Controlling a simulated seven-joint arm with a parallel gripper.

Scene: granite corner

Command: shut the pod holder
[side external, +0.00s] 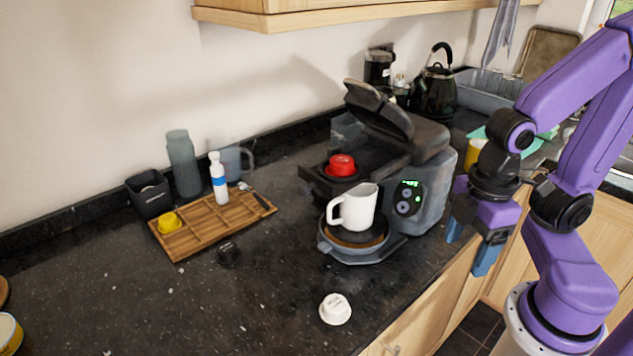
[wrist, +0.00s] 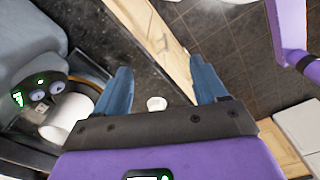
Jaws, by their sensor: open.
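The coffee machine (side external: 428,192) stands on the dark counter, and its grey side also shows at the left of the wrist view (wrist: 25,35). Its lid (side external: 380,108) is raised and tilted back. The pod holder (side external: 318,184) is at the front under the lid, with a red pod (side external: 341,165) sitting in it. A white mug (side external: 354,207) stands on the round drip tray (side external: 345,254) below. My gripper (side external: 468,250) is to the right of the machine, past the counter's front edge, pointing down. Its blue fingers are apart with nothing between them in the wrist view (wrist: 160,88).
A white pod (side external: 335,309) lies on the counter in front of the machine. A dark pod (side external: 228,253) lies by the wooden tray (side external: 190,241), which holds a yellow pod (side external: 169,222) and a white bottle (side external: 219,180). A kettle (side external: 435,88) stands behind.

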